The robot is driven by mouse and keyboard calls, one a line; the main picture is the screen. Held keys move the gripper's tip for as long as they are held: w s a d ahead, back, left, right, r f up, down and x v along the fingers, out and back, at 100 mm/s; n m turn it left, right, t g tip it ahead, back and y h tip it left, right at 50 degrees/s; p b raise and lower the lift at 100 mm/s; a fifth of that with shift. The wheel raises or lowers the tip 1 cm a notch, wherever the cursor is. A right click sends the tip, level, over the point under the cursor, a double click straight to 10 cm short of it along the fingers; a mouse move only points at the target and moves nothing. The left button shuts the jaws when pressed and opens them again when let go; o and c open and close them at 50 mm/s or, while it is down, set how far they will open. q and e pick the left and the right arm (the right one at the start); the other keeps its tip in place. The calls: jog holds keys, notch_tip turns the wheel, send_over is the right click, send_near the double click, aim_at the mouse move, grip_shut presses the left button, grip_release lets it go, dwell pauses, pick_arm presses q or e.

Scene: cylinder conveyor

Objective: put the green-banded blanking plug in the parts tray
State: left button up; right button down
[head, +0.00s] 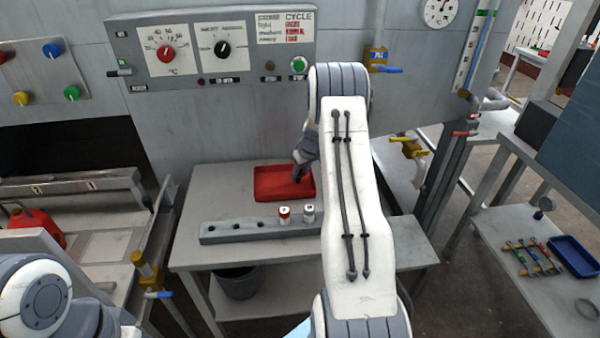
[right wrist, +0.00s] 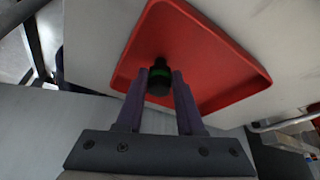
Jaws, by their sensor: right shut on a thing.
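The red parts tray (head: 265,190) lies on the grey table below the control panel. It also shows in the right wrist view (right wrist: 215,50). My right gripper (head: 301,173) is over the tray's right part. In the head view the plug is hidden by the gripper. My left gripper is out of view.
A grey rack (head: 235,230) with several holes stands in front of the tray, holding a red-banded plug (head: 284,215) and a white plug with a grey band (head: 308,213). The panel wall (head: 230,130) rises behind the table. Table left of the tray is clear.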

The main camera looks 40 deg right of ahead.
jog(key=shift+f, duration=0.2)
jog(key=c, duration=0.5)
grip_release()
jog(key=shift+r, duration=0.1)
jog(key=shift+c, duration=0.2)
